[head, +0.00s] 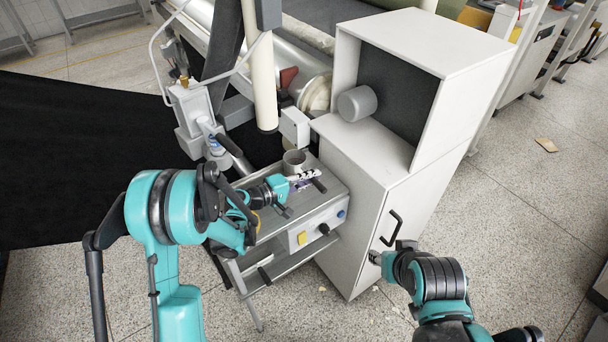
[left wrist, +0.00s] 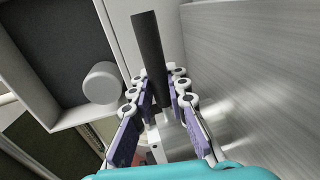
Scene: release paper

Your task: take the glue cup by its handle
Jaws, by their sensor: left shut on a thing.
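The glue cup (head: 294,160) is a small grey metal cup standing on the machine's side table, beside the white cabinet. My left gripper (head: 306,181) is at the cup's near side, shut on its dark handle; the handle's end sticks out past the fingers. In the left wrist view the dark handle (left wrist: 149,50) runs up between the two purple-padded fingers (left wrist: 160,92). The cup's lower side is partly hidden by the gripper. My right gripper (head: 378,257) is beside the cabinet's lower front, away from the cup; its fingers are too small to read.
The white cabinet (head: 365,185) stands close to the right of the cup, with a black door handle (head: 391,228). A grey cylinder (head: 357,103) sits at its open upper box. The metal table (head: 262,228) carries a control box with a yellow switch (head: 302,238). Speckled floor is open at right.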

